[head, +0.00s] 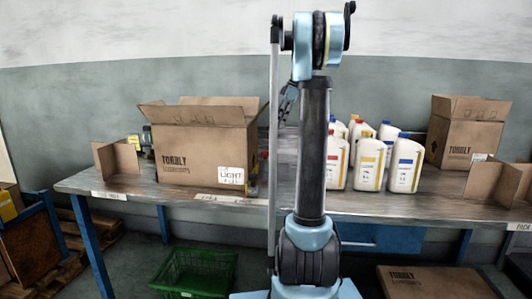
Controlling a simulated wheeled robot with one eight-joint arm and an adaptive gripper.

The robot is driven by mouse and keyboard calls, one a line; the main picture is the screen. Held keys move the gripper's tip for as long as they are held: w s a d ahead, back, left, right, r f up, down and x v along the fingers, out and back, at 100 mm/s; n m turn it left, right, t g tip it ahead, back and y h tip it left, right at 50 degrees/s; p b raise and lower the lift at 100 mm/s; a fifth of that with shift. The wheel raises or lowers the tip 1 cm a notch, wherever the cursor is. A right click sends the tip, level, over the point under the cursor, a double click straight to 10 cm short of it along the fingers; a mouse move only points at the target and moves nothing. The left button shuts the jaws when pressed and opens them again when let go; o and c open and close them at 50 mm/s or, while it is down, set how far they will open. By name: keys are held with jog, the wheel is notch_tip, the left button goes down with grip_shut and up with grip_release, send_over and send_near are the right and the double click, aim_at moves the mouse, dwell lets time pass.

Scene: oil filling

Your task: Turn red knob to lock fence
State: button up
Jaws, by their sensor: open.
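No red knob and no fence can be made out in the head view. My arm stands upright in the middle of the picture and hides part of the table behind it. My gripper (287,102) shows partly, just left of the upright arm link and above the back of the table. It is open, and I see nothing between its fingers. A small dark and yellow object (147,138) shows partly behind the large carton's left side; I cannot tell what it is.
A long table (130,184) carries a large open carton (200,145), several white bottles (370,162) with coloured caps, and another carton (464,135) at the right. A green crate (196,272) and a flat carton (433,283) lie below. Pallets (75,245) stand at the left.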

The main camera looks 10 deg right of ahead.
aim_at(265, 156)
jog(key=x, duration=1.6)
jog(key=shift+f, duration=0.15)
jog(key=shift+c, duration=0.6)
jog(key=c, duration=0.9)
